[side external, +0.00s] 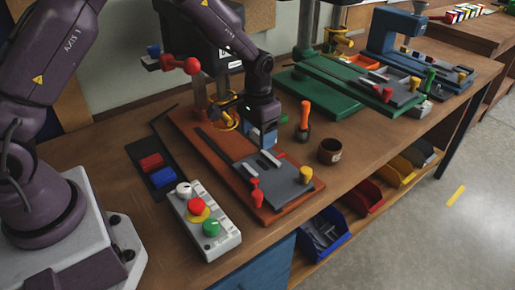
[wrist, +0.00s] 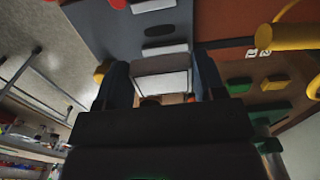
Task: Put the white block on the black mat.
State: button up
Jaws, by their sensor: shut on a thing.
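The white block (wrist: 162,82) sits between the two fingers of my gripper (wrist: 162,92) in the wrist view, and the gripper is shut on it. In the side external view my gripper (side external: 264,142) points down over the back part of the grey plate of a drill-press-like machine. The block is mostly hidden by the fingers there, and I cannot tell whether it touches anything below. The black mat (side external: 138,151) lies on the bench to the left of the machine. A red block (side external: 151,162) and a blue block (side external: 163,177) lie on it side by side.
A control box (side external: 204,222) with coloured knobs stands in front of the mat. The machine's orange base (side external: 187,122) and red-knobbed handle (side external: 180,63) stand between gripper and mat. A brown cup (side external: 330,152) and an orange-handled tool (side external: 303,118) are to the right.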

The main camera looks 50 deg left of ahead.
notch_tip(320, 180, up, 28)
jog(key=s+a+r+n, duration=0.2)
jog(key=s+a+n, duration=0.6)
jog(key=s+a, duration=0.4)
jog(key=s+a+f+n, duration=0.1)
jog(key=s+a+n, duration=0.1)
jog(key=s+n, duration=0.5)
jog(key=s+a+f+n, duration=0.1)
jog(key=s+a+n, duration=0.15)
jog(key=s, duration=0.85)
send_over(147, 152)
jog(key=d, duration=0.1)
jog(key=shift+n, duration=0.25)
jog(key=f, duration=3.4)
jog(key=shift+s+f, duration=0.35)
jog(key=shift+w+a+f, duration=0.3)
jog(key=shift+a+f, duration=0.05)
jog(key=shift+f, duration=0.1)
jog(key=shift+w+a+f, duration=0.1)
jog(key=shift+f, duration=1.6)
